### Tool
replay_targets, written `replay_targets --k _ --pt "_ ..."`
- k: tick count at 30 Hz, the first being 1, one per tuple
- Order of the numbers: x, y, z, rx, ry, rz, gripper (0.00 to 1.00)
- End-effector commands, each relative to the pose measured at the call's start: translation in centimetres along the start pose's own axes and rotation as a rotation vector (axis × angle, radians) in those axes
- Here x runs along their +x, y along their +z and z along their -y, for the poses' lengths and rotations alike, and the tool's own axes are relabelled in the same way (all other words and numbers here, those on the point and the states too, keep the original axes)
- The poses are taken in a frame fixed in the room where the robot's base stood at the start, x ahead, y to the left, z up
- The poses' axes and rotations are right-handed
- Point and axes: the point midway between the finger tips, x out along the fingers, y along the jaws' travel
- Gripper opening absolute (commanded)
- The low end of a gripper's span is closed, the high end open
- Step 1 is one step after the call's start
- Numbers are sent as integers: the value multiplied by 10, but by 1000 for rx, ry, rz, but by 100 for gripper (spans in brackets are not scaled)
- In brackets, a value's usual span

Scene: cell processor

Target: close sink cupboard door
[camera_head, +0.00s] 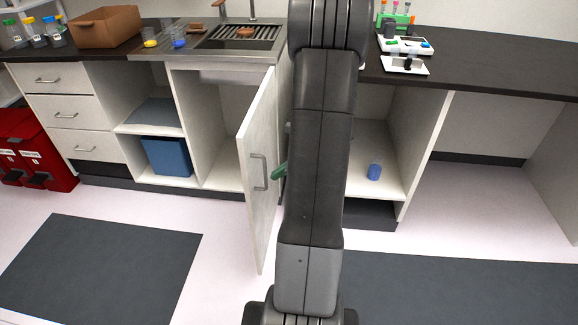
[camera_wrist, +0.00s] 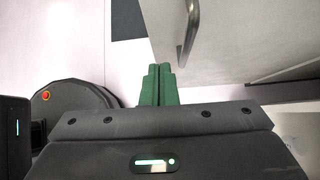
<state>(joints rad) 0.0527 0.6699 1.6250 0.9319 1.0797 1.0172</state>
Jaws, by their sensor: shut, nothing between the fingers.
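The sink cupboard door (camera_head: 258,170) stands open in the head view, swung out toward me from below the sink (camera_head: 236,42). Its metal handle (camera_head: 259,172) is on the outer face near the free edge. My gripper (camera_head: 280,171) has green fingers and is just right of the door, partly hidden by my arm. In the wrist view my gripper (camera_wrist: 160,72) is shut and empty. The door (camera_wrist: 225,40) fills the upper right there, with the handle (camera_wrist: 190,28) just beyond and right of the fingertips. I cannot tell whether the fingers touch the door.
Left are white drawers (camera_head: 62,114), a shelf with a blue bin (camera_head: 167,156) and red containers (camera_head: 32,150). Right is an open cupboard with a blue cup (camera_head: 374,171). Dark mats (camera_head: 100,270) lie on the pale floor. The floor left of the door is clear.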

Motion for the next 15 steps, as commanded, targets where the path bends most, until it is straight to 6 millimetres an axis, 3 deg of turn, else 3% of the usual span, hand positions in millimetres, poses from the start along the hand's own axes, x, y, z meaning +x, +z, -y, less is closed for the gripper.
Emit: replay_targets --k 4,9,15 --pt "34 -1 -1 -1 4 -1 0" --pt "48 19 0 -4 1 -1 0" --pt "57 28 0 -3 1 -1 0"
